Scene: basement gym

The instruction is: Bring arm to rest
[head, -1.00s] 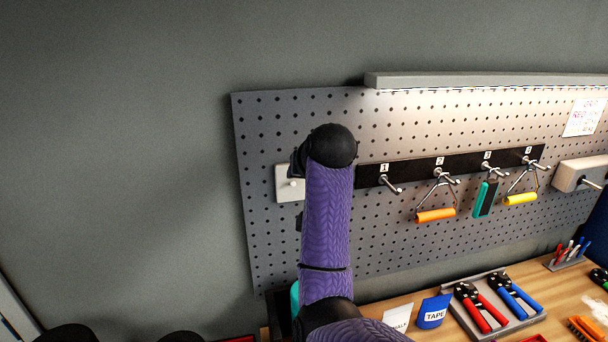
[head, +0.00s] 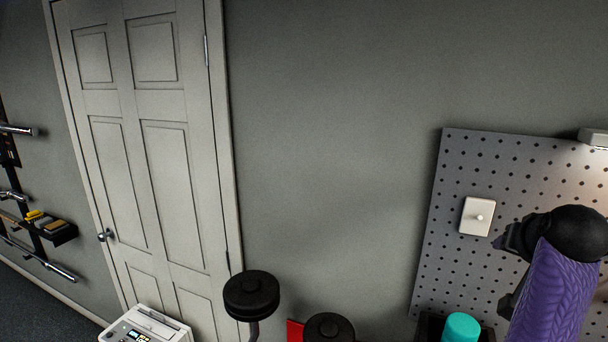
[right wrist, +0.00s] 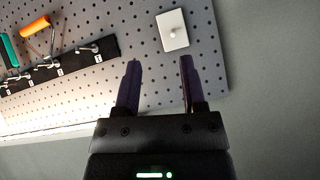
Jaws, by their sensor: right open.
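My right arm (head: 557,285) is purple with a black rounded joint and stands up at the right edge of the head view, in front of the pegboard. Its gripper shows in the right wrist view (right wrist: 159,62), with two dark fingers apart and nothing between them. Beyond the fingertips is a white plate with a round knob (right wrist: 173,31) on the pegboard. This plate also shows in the head view (head: 477,216), just left of the arm. My left gripper is in neither view.
The pegboard (head: 445,190) hangs on the grey wall. A teal-topped object (head: 461,327) is below it. A panelled white door (head: 145,120) and a white device (head: 147,326) are at left. An orange-handled tool (right wrist: 35,24) hangs on the hook rail (right wrist: 60,68). Bare wall lies between door and pegboard.

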